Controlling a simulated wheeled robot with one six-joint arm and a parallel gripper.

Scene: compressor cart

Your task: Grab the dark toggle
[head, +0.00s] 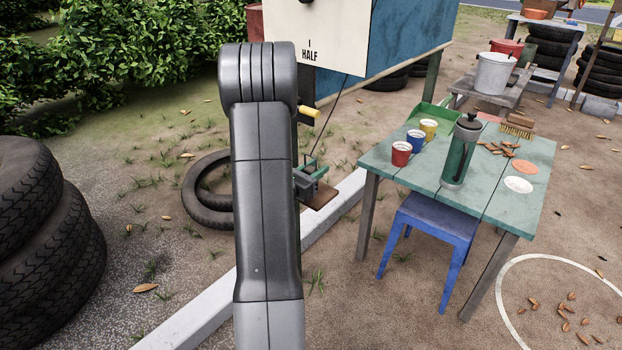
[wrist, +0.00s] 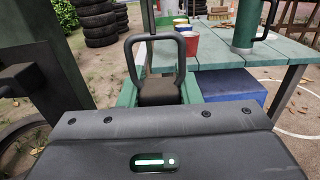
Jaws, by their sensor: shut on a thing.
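The dark toggle (wrist: 154,38) shows in the middle of the wrist view as an upright loop-shaped handle. A dark block stands at its foot, with green parts around it. My gripper (wrist: 158,104) fills the bottom of the wrist view with its broad dark body. It is shut at the foot of the toggle; its fingertips and the exact contact are hidden. In the head view my own arm covers the gripper. A green and dark device (head: 309,180) shows just right of the arm, on a small wooden board.
A dark post (wrist: 28,60) stands close at left in the wrist view. A green table (head: 400,176) with cups and a flask (head: 461,152) stands to the right, a blue stool (head: 436,215) under it. A tyre (head: 200,208) lies left of my arm.

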